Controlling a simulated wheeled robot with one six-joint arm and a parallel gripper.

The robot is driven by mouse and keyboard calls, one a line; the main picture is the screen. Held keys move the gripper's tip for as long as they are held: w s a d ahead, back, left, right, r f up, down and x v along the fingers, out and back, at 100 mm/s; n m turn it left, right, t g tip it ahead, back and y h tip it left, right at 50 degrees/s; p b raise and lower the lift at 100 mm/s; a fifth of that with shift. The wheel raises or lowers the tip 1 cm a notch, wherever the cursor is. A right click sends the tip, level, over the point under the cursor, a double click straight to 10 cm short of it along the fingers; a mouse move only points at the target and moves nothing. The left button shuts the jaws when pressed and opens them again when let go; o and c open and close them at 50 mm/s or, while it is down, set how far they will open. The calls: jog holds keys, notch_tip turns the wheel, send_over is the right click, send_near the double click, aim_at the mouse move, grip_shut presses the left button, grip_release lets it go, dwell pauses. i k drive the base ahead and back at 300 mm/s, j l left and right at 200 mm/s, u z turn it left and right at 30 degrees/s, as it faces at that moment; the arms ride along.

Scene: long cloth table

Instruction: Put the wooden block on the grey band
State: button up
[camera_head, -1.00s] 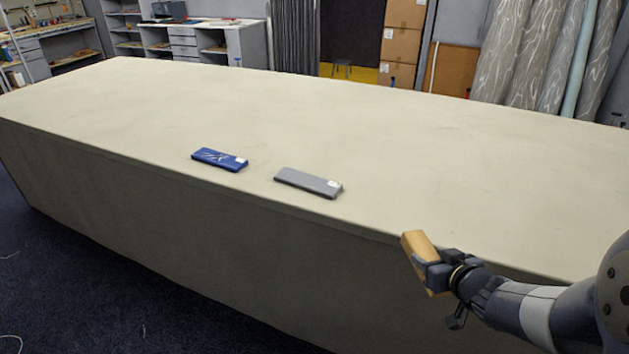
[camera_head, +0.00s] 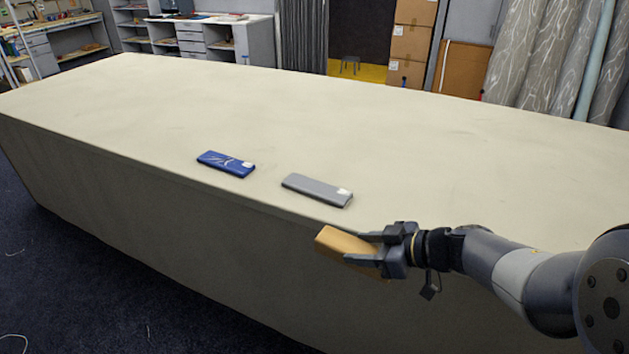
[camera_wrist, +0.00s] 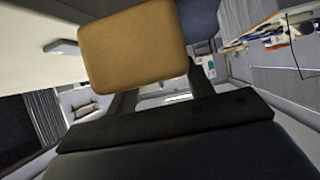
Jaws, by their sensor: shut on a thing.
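The wooden block (camera_head: 345,245) is light brown and is held between the fingers of my gripper (camera_head: 372,250), which is shut on it. The block is in front of the table's near edge in the head view, below and near the grey band. In the wrist view the block (camera_wrist: 133,45) fills the upper middle, in front of the fingers. The grey band (camera_head: 317,190) lies flat on the table near its front edge, with a small white label at its right end. A grey piece at the upper left of the wrist view (camera_wrist: 62,47) looks like the band.
A blue band (camera_head: 226,164) with a pale pattern lies left of the grey one, with a gap between them. The long cloth table (camera_head: 420,150) is otherwise bare. Its front edge drops steeply to the dark floor (camera_head: 60,270).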

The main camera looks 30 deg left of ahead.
aim_at(316, 187)
jog(key=i+j, duration=0.5)
jog(key=j, duration=0.15)
jog(key=i+j, duration=0.5)
jog(key=j, duration=0.15)
